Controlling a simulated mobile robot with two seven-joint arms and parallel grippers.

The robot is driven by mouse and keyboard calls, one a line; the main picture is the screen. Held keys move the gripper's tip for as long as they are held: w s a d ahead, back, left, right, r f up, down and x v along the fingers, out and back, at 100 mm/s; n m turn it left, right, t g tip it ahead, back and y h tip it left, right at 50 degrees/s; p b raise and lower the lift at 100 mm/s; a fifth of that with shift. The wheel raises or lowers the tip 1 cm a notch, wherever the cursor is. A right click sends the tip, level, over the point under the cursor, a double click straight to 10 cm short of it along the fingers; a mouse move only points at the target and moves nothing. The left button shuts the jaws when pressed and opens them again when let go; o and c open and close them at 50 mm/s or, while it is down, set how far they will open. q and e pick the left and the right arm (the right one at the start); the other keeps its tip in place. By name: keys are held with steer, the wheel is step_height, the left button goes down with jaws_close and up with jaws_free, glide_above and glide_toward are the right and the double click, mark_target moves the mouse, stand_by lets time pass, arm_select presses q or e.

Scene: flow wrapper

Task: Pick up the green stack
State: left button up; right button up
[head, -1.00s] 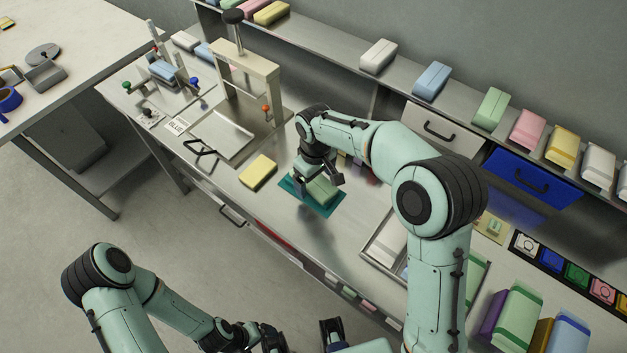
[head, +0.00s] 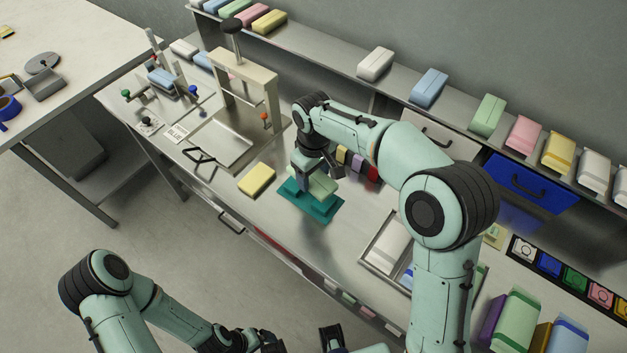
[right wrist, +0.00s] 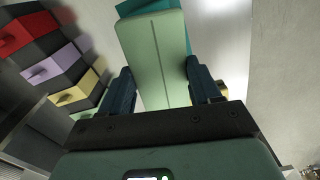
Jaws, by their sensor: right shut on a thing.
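The green stack (head: 323,186) is a pale green block over a teal mat (head: 311,207) on the steel bench. My right gripper (head: 316,176) points down and is shut on it. In the right wrist view the green stack (right wrist: 158,55) lies between the two dark fingers (right wrist: 163,88), with a thin line along its length. A teal piece (right wrist: 145,7) shows beyond its far end. The stack looks raised slightly off the mat; the gap is hard to judge. My left gripper (head: 262,342) is low at the bottom edge, partly cut off, its jaws unclear.
A yellow block (head: 257,180) lies left of the mat. A press frame (head: 247,75) stands behind it. Small coloured drawers (head: 357,162) are close behind my right gripper. A tray with white packs (head: 387,243) is to the right. Bench surface between yellow block and mat is clear.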

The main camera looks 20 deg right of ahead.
mark_target(313, 177)
arm_select(q)
steer(key=w+r+p, duration=0.2)
steer(key=r, duration=0.1)
steer(key=shift+r+p, duration=0.25)
steer(key=shift+p, duration=0.1)
arm_select(e)
step_height(313, 177, up, 15)
steer(key=shift+f, duration=0.15)
